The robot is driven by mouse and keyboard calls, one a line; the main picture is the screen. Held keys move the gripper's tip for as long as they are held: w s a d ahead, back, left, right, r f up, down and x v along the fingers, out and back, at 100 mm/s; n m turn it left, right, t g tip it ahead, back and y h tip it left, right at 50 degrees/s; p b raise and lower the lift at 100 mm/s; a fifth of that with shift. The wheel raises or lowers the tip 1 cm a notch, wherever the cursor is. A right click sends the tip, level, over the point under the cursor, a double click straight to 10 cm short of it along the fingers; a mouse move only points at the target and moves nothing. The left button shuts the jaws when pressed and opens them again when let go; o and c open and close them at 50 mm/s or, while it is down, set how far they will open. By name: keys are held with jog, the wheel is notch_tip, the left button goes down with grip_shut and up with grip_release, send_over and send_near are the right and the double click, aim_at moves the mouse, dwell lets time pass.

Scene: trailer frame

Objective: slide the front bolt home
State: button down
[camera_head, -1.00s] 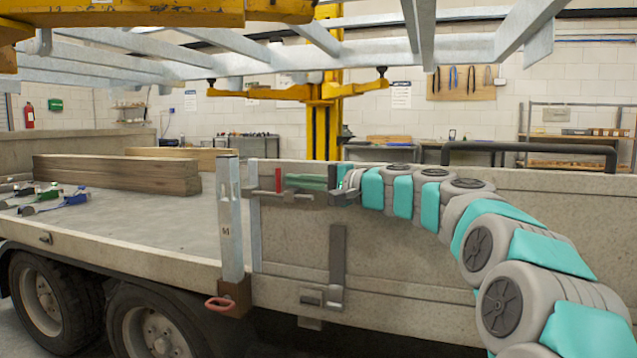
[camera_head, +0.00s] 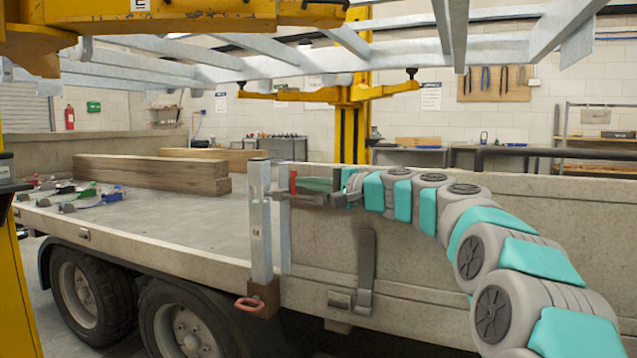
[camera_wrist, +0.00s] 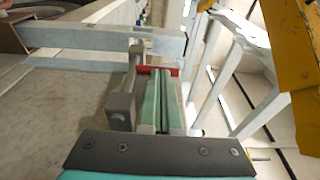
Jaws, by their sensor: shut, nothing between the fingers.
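The front bolt (camera_head: 318,198) is a grey rod along the top of the side panel, just right of the upright metal post (camera_head: 261,225). Its red handle (camera_head: 293,181) stands up close to the post and also shows in the wrist view (camera_wrist: 160,70). My gripper (camera_head: 317,184) lies along the bolt from the right. Its green fingers (camera_wrist: 163,85) are shut, with nothing between them, and their tips are at the red handle, seemingly against it. A grey bracket (camera_wrist: 121,108) sits beside the fingers. I cannot tell how deep the rod's end sits at the post.
Timber beams (camera_head: 155,174) and several small tools (camera_head: 75,198) lie on the flat trailer bed. A metal frame (camera_head: 230,72) on yellow lift arms (camera_head: 375,90) hangs above my arm. A dark lever latch (camera_head: 366,270) is lower on the panel (camera_head: 420,245).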

jog(key=shift+a+r, duration=0.1)
jog(key=shift+r, duration=0.05)
jog(key=shift+s, duration=0.1)
jog(key=v, duration=1.4)
jog(key=shift+b, duration=0.45)
jog(key=s+a+f+n+g+h+p, duration=0.1)
jog(key=s+a+f+n+g+h, duration=0.15)
jog(key=s+f, duration=0.8)
jog(key=s+a+f+n+g+h+p, duration=0.15)
jog(key=s+a+f+g+h, duration=0.25)
jog(key=s+f, duration=0.65)
jog(key=s+d+f+g+h, duration=0.1)
jog(key=s+d+f+h, duration=0.2)
jog(key=s+d+f, duration=0.2)
jog(key=s+d+f+n+g+h, duration=0.1)
jog(key=s+d+f, duration=0.4)
jog(key=s, duration=0.6)
jog(key=s+d+f+n+g+h+p, duration=0.1)
jog(key=s+d+f+g+h, duration=0.1)
jog(key=s+d+f+h, duration=0.3)
jog(key=s+d+f, duration=0.1)
jog(key=s+d, duration=0.2)
jog(key=s, duration=0.1)
jog(key=shift+d, duration=0.25)
